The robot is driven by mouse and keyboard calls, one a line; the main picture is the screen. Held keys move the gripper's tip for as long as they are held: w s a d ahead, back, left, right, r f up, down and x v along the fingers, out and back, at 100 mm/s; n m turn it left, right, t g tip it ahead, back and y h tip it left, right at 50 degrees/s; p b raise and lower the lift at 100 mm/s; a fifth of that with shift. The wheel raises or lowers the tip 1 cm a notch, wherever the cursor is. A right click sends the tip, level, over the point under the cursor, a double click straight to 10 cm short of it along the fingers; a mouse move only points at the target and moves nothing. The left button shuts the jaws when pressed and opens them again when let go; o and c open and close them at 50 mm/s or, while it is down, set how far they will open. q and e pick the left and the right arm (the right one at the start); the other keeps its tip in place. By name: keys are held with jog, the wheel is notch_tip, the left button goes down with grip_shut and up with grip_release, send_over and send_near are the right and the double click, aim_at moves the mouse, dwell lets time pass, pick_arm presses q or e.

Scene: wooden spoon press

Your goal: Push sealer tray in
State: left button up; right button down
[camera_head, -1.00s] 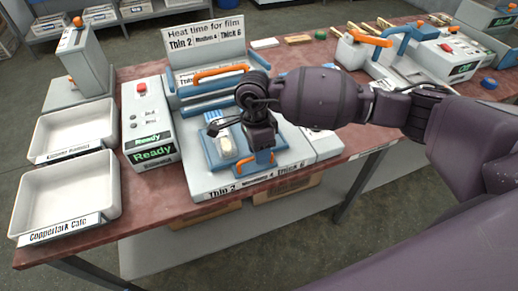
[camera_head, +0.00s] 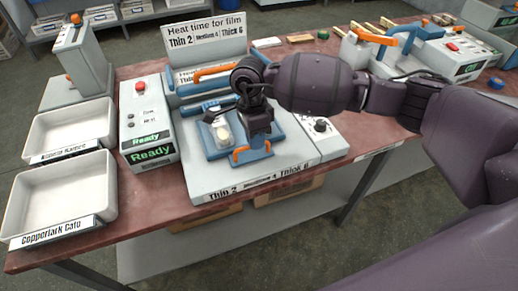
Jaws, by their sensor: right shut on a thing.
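The sealer (camera_head: 195,185) stands on the red-brown table with its blue tray (camera_head: 213,150) at the front, under the raised orange bar handle (camera_head: 214,70). A pale packet (camera_head: 223,133) lies in the tray. My right gripper (camera_head: 254,148) points down at the tray's front, shut on its orange handle (camera_head: 240,157). The gripper hides part of the tray and handle. The tray's back reaches close to the blue bar of the sealer. My left gripper is not in view.
A control box (camera_head: 148,115) with a red button and green "Ready" sign stands left of the sealer. Two white bins (camera_head: 60,195) lie further left. A dial (camera_head: 320,126) sits on the sealer's right side. Other equipment (camera_head: 455,55) stands at the back right.

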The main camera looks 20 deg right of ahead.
jog(key=w+b, duration=0.1)
jog(key=w, duration=0.2)
jog(key=shift+w+f, duration=0.1)
jog(key=shift+f, duration=0.05)
jog(key=shift+r, duration=0.2)
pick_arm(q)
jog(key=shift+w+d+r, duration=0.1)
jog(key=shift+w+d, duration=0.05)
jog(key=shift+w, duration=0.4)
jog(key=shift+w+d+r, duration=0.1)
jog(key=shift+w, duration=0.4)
pick_arm(e)
jog(key=c, duration=1.5)
grip_release()
jog(key=shift+w, duration=0.1)
jog(key=o, duration=0.3)
jog(key=shift+w, duration=0.1)
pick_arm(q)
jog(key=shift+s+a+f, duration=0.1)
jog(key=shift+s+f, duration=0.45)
pick_arm(e)
jog(key=shift+o, duration=0.2)
jog(key=shift+a, duration=0.1)
